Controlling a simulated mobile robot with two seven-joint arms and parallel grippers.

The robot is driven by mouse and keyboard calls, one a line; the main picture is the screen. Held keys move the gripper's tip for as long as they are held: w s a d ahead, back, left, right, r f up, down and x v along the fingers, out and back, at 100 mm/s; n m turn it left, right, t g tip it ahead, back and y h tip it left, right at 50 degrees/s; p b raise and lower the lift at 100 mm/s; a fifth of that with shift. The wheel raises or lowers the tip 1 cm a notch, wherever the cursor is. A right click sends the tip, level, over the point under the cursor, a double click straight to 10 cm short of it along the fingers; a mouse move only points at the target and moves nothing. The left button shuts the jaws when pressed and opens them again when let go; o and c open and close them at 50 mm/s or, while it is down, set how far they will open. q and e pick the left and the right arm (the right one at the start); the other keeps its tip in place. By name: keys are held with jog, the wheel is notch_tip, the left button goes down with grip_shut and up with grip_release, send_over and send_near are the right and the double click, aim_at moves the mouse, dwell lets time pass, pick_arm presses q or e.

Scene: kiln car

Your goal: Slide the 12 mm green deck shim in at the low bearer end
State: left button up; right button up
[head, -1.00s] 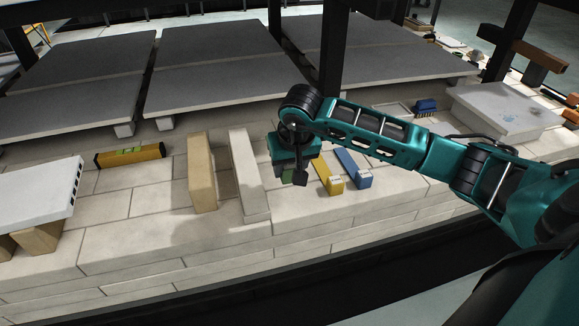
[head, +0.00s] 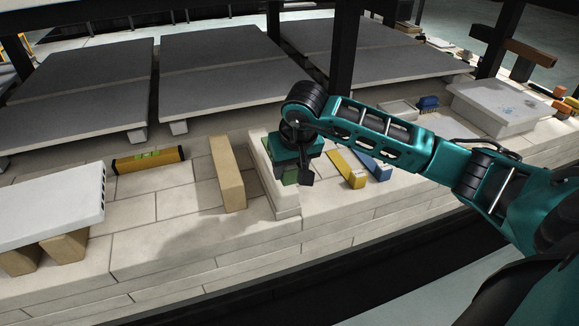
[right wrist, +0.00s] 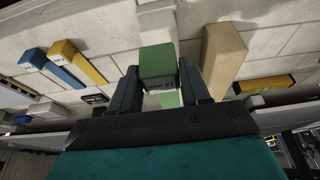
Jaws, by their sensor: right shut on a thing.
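My right gripper (head: 290,178) is shut on the green shim (right wrist: 158,62), which sits between both fingers (right wrist: 160,80) in the right wrist view with a dark printed label on its near face. In the head view only a little green (head: 290,178) shows below the gripper. The gripper is over or right beside a long pale bar (head: 285,211) and hides part of it. I cannot tell whether the shim touches the bar. A tan bar (head: 227,175) lies to the left, apart from the gripper. Which bearer end is low is not clear. My left gripper is not in view.
A yellow shim (head: 346,168) and a blue shim (head: 375,168) lie just right of the gripper. A yellow level (head: 150,160) lies at left. A white slab (head: 50,205) rests on tan blocks (head: 62,247). Grey deck slabs (head: 225,75) and dark posts stand behind.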

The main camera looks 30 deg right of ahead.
aim_at(290, 182)
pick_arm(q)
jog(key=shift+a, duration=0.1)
pick_arm(e)
jog(key=shift+a, duration=0.1)
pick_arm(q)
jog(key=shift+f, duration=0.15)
pick_arm(e)
jog(key=shift+f, duration=0.1)
jog(key=shift+f+b, duration=0.85)
jog(key=shift+b, duration=0.1)
notch_tip(290, 182, down, 2)
jog(key=shift+b, duration=0.8)
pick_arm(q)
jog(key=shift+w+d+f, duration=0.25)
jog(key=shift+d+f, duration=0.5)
pick_arm(e)
jog(key=shift+f, duration=0.35)
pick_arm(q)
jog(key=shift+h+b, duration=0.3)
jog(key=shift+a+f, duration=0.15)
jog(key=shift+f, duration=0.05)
